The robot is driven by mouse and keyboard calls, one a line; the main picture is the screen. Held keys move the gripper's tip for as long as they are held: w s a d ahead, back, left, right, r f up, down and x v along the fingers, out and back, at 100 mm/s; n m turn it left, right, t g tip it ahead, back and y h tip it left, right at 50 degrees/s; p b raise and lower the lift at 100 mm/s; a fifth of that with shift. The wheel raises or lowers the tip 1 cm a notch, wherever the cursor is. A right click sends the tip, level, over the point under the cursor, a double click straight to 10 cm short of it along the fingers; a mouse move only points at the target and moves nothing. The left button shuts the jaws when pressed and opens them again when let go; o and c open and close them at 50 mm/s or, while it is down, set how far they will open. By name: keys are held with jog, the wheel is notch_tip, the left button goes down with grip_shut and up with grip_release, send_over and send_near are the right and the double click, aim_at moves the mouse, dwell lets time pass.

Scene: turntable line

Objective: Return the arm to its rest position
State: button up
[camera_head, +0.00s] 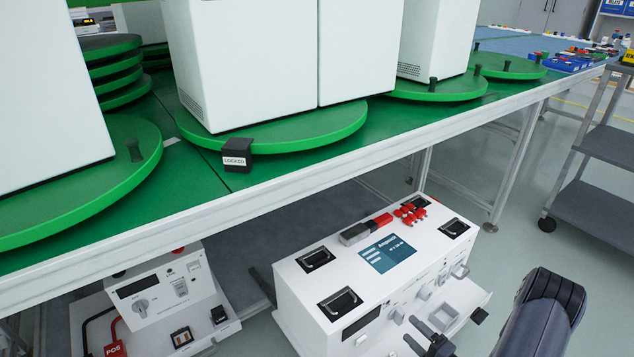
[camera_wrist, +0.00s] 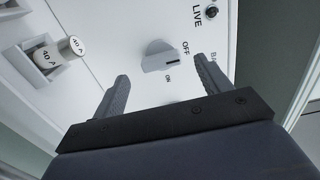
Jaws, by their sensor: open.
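My gripper (camera_wrist: 160,85) is open in the wrist view, its two dark fingers apart with nothing between them. I cannot tell whether a finger touches the panel. In the head view my gripper (camera_head: 425,335) is low at the front of a white instrument box (camera_head: 300,268), partly cut off by the bottom edge. My dark arm link shows at the lower right.
A green-topped line table (camera_head: 205,178) carries green turntables (camera_head: 300,130) with tall white cabinets (camera_head: 255,60). Another white device (camera_head: 150,300) stands lower left. A grey cart (camera_head: 595,155) stands right; floor between is clear.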

aim_at(401, 320)
jog(key=b+x, duration=0.1)
jog(key=x, duration=0.3)
jog(key=shift+w+a, duration=0.25)
jog(key=shift+w, duration=0.1)
